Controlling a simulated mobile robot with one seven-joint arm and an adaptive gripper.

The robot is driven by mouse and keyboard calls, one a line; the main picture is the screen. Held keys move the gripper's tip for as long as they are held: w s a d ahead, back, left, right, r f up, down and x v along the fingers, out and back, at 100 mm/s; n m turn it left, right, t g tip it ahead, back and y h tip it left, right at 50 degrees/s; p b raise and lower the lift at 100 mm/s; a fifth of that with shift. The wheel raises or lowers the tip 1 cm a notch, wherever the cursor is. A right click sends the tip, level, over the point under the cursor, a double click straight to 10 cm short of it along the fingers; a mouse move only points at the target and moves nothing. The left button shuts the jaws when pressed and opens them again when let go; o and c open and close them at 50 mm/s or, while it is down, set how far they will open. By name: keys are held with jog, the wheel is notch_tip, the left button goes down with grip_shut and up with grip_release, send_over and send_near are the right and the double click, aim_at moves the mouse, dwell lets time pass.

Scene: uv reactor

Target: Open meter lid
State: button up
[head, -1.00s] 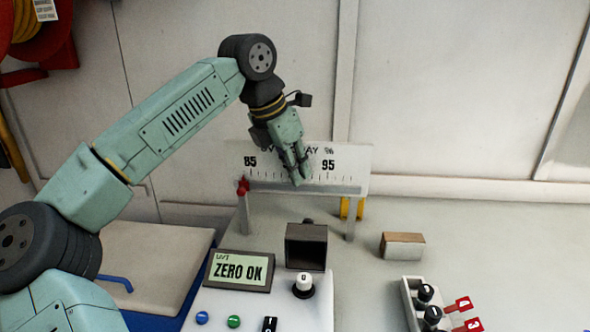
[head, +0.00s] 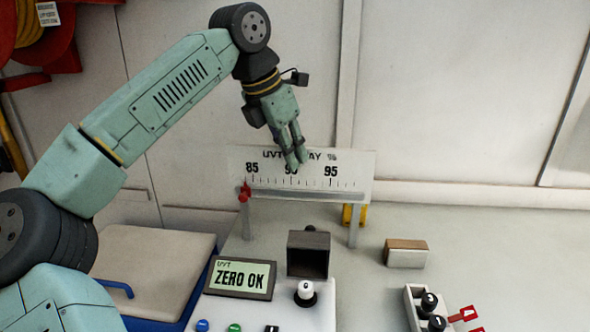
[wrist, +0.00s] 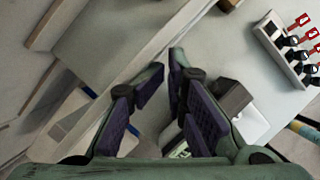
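The white meter (head: 265,312) stands on the bench with a tilted screen (head: 240,277) reading "ZERO OK". A dark square box-like part (head: 308,254) sits at its back right, beside a black-and-white knob (head: 305,293). I cannot tell which part of it is the lid. My gripper (head: 297,163) hangs above and behind the meter, in front of the scale board, fingers pointing down and touching nothing visible. In the wrist view my gripper (wrist: 164,68) has its fingertips apart with nothing between them. The dark part (wrist: 232,98) shows right of the fingers, which partly hide the meter.
A scale board (head: 340,172) on posts stands behind the meter. A small wood-topped block (head: 405,253) and a rack (head: 412,305) with black-capped bottles and red tags lie to the right. A beige-lidded box (head: 150,265) is left. Bench between block and meter is clear.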

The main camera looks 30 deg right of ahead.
jog(key=shift+o, duration=0.2)
jog(key=shift+d+v, duration=0.25)
jog(key=shift+v, duration=0.85)
jog(key=shift+s+a+r, duration=0.35)
jog(key=shift+a+r, duration=0.1)
jog(key=shift+a, duration=0.15)
jog(key=shift+c, duration=0.2)
